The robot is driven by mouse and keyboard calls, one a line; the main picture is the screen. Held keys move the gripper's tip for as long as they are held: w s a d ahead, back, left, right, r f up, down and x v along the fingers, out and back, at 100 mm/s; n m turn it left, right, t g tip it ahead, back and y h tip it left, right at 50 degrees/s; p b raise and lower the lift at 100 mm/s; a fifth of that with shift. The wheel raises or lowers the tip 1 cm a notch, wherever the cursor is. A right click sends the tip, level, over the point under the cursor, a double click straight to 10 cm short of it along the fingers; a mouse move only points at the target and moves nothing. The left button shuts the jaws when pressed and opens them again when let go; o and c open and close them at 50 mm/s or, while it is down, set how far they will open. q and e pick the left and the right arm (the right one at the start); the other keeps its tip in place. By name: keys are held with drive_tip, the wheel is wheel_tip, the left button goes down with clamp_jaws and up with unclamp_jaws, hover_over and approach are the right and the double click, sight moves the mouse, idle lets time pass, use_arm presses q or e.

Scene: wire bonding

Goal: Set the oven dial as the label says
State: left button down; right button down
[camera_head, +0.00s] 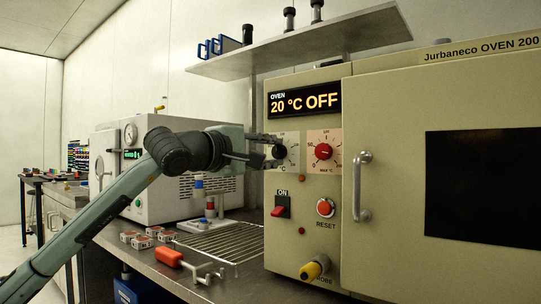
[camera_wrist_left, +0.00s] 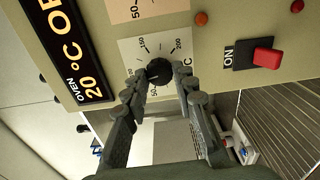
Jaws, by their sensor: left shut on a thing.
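The oven (camera_head: 400,200) stands at the right, and its display (camera_head: 305,103) reads "OVEN 20 °C OFF". The black dial (camera_wrist_left: 158,71) sits on a white scale plate marked 50 to 200 °C. In the head view the dial (camera_head: 279,152) is partly covered by my left gripper (camera_head: 268,152). In the left wrist view the left gripper (camera_wrist_left: 160,84) has its fingers closed around the dial's sides. A red MAX °C dial (camera_head: 323,151) is just right of it. I cannot make out any label giving a setting. My right gripper is not in view.
A red ON switch (camera_head: 281,207), a RESET button (camera_head: 325,207) and a yellow knob (camera_head: 314,268) are below the dials. The oven door handle (camera_head: 361,186) sticks out at right. A wire rack (camera_head: 225,241) and a red-handled tool (camera_head: 169,256) lie on the bench.

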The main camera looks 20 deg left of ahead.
use_arm(q)
drive_tip(key=m, duration=0.4)
drive_tip(key=shift+m, duration=2)
drive_tip(key=shift+d+m, duration=0.1)
drive_tip(key=shift+m, duration=0.2)
drive_tip(key=c, duration=1.2)
unclamp_jaws()
drive_tip(key=v, duration=1.2)
